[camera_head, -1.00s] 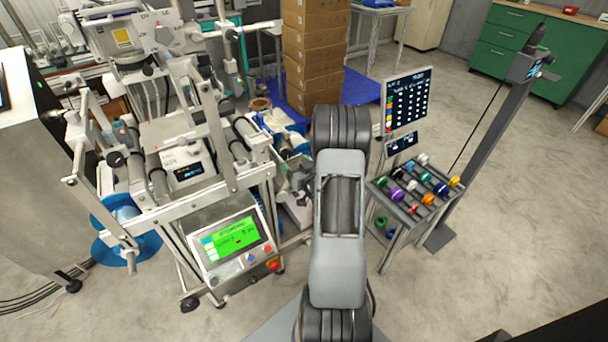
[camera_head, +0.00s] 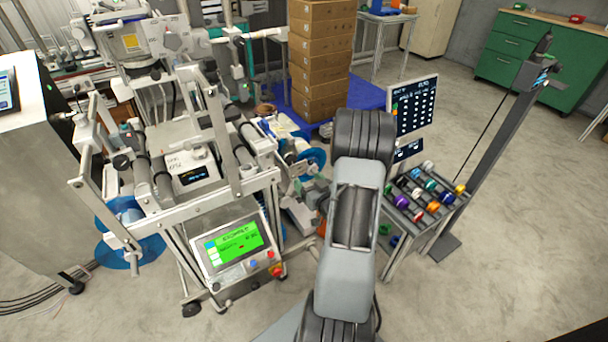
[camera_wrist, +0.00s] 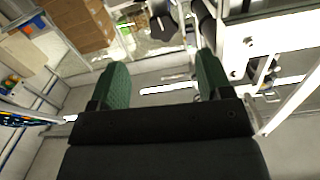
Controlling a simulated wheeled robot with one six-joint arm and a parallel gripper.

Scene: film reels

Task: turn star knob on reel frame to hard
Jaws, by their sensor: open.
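The reel frame (camera_head: 232,140) is a light metal machine with rails and rollers on the left of the head view. A grey plate high on it bears a small dark knob-like shape (camera_head: 172,42), perhaps the star knob; its setting is too small to read. In the wrist view my gripper (camera_wrist: 162,64) is open, with green pads apart and nothing between them. A dark angular shape (camera_wrist: 177,24) shows beyond the fingers, apart from them; I cannot tell whether it is the star knob.
A green-screen control panel (camera_head: 236,248) is at the frame's front. Stacked cardboard boxes (camera_head: 320,55) stand behind on a blue base. A rack of coloured spools (camera_head: 425,195) and a dark display (camera_head: 415,103) stand right of my arm. Open floor lies at the right.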

